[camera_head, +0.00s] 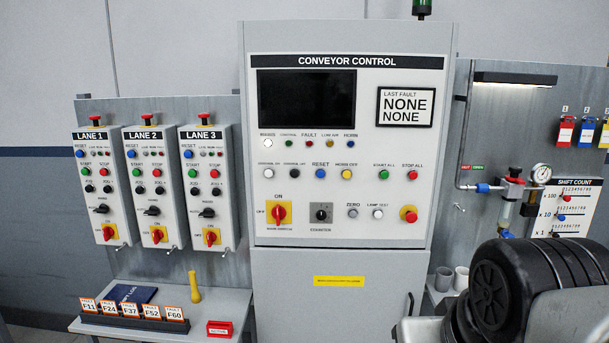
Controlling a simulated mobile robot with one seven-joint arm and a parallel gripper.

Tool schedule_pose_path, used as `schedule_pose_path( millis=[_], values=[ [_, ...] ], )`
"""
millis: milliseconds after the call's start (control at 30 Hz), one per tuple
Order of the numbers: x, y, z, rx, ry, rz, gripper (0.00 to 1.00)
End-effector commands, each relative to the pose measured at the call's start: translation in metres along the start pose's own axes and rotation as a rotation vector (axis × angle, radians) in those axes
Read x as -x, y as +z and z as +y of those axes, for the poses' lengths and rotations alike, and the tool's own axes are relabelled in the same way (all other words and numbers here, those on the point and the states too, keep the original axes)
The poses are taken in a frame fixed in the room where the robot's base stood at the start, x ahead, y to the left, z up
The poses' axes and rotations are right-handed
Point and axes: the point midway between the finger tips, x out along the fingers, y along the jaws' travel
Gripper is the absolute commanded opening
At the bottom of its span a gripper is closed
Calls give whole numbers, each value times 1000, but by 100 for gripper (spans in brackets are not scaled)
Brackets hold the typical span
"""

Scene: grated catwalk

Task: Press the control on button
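The control on button (268,173) is a small white round button at the left end of the button row below the screen on the Conveyor Control cabinet (345,280). Its small label above is hard to read. A black button (294,173), apparently control off, sits just to its right, followed by the blue reset button (320,174). Nothing touches or covers the white button. Black and grey parts that look like my own arm fill the lower right corner, in front of the cabinet's right side. No gripper fingers can be made out.
A red-and-yellow rotary switch (278,213) sits below the white button. Three lane boxes, with the lane 3 box (208,185) nearest, hang left of the cabinet. A shelf (110,327) holds fault cards and a yellow handle-like object (194,288). The cabinet front is clear.

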Motion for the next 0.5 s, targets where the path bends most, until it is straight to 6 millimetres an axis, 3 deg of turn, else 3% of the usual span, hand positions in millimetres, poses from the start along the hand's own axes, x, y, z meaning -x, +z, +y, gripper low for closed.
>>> schedule_pose_path(
  millis=[33, 100, 500],
  values=[
    [0, 0, 0, 0, 0, 0, 11],
    [0, 0, 0, 0, 0, 0, 0],
    [0, 0, 0, 0, 0, 0, 0]
  ],
)
